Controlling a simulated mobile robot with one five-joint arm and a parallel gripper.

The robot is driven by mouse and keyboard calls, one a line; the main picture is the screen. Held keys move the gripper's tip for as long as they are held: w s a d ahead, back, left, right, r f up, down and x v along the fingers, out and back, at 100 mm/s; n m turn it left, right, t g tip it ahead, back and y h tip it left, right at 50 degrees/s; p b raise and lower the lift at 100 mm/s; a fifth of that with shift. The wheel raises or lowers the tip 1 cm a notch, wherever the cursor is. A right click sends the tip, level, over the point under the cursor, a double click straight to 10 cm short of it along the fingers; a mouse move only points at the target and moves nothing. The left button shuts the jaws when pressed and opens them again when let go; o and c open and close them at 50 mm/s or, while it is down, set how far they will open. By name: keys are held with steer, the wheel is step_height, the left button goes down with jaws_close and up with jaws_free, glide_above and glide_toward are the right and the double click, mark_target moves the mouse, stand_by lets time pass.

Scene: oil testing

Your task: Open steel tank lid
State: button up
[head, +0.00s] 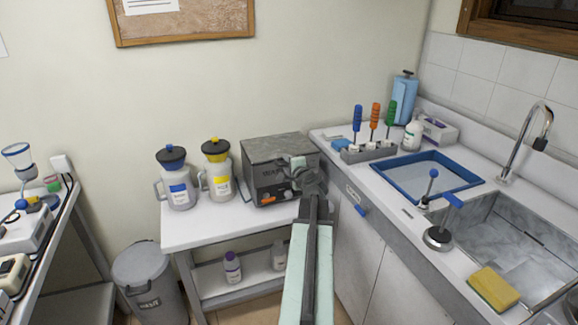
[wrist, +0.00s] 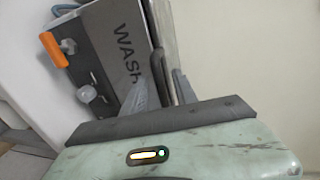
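The steel tank (head: 262,183) is a grey box with dark "WASH" lettering and an orange handle on its front, standing on the right end of the white side table. Its lid (head: 275,148) lies flat and closed on top. My gripper (head: 300,168) is at the tank's right front corner. In the wrist view the tank front (wrist: 125,45) appears turned on its side, with the lid edge (wrist: 163,35) to its right. The two fingers of my gripper (wrist: 167,88) are apart, with a dark handle-like part between them; contact cannot be told.
A blue-labelled jug (head: 178,185) and a yellow-labelled jug (head: 217,178) stand left of the tank on the side table (head: 200,235). A sink counter (head: 400,205) with a blue tray (head: 425,172) lies close on the right. A grey bin (head: 147,285) stands on the floor.

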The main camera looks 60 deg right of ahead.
steer(key=shift+w+d, duration=0.1)
steer(key=shift+w, duration=0.05)
steer(key=shift+c, duration=0.3)
jaws_close()
stand_by(1.0)
